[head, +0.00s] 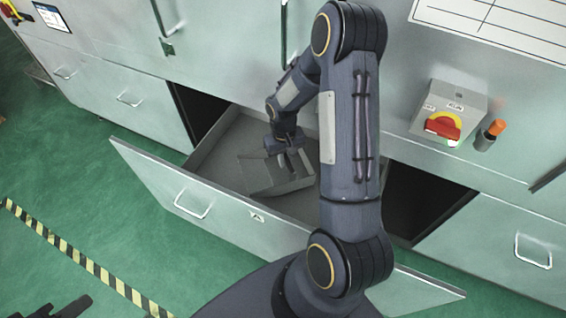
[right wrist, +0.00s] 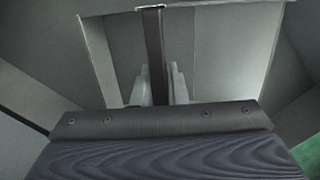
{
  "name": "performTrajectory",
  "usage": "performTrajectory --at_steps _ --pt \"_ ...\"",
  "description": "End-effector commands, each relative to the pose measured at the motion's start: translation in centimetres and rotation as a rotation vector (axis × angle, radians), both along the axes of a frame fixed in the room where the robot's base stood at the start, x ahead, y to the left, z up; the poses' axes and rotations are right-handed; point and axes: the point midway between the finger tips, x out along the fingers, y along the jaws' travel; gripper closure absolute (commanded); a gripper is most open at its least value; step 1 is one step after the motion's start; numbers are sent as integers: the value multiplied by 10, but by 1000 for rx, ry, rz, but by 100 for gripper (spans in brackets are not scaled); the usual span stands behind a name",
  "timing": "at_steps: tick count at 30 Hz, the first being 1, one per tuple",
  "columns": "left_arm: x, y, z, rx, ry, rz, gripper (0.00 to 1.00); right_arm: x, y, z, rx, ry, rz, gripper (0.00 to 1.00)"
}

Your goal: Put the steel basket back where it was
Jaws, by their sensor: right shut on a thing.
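The steel basket (head: 287,186) is a small grey open-topped box inside the open drawer (head: 223,214), turned at an angle to the drawer's walls. My right gripper (head: 288,157) reaches down from above and is shut on the basket. I cannot tell whether the basket's underside touches the drawer floor. A dark part of my left gripper (head: 65,306) shows at the bottom left edge; its jaws are not clear.
The drawer is pulled out from a pale green cabinet (head: 110,50). A switch box with a red and yellow knob (head: 443,125) is on the cabinet at right. Green floor with a yellow-black stripe (head: 82,262) lies free at left. My right arm hides part of the drawer.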

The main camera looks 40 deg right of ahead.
Motion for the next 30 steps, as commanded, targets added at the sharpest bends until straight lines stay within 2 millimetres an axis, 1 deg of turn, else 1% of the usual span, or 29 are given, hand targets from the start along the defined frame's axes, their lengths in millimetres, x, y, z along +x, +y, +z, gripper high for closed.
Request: performTrajectory --at_steps 1,5,12,20,23,24,28,29,30 --pt "0 0 1 0 0 0 64 4 2 1 0 0 0 100" --pt "0 0 2 0 0 0 64 7 4 -3 0 1 -2 100" --pt "0 0 5 0 0 0 64 6 4 -33 1 3 -1 100" --pt "0 0 4 0 0 0 64 7 4 -35 0 0 -1 100" --pt "0 0 0 0 0 0 64 7 4 -39 0 0 -1 100" --pt "0 0 0 0 0 0 64 7 4 -39 0 1 -1 86" --pt "0 0 1 0 0 0 64 7 3 -38 0 1 -1 69" --pt "0 0 1 0 0 0 64 7 4 -38 0 1 -1 66" --pt "0 0 1 0 0 0 64 7 4 -38 0 1 -1 66"
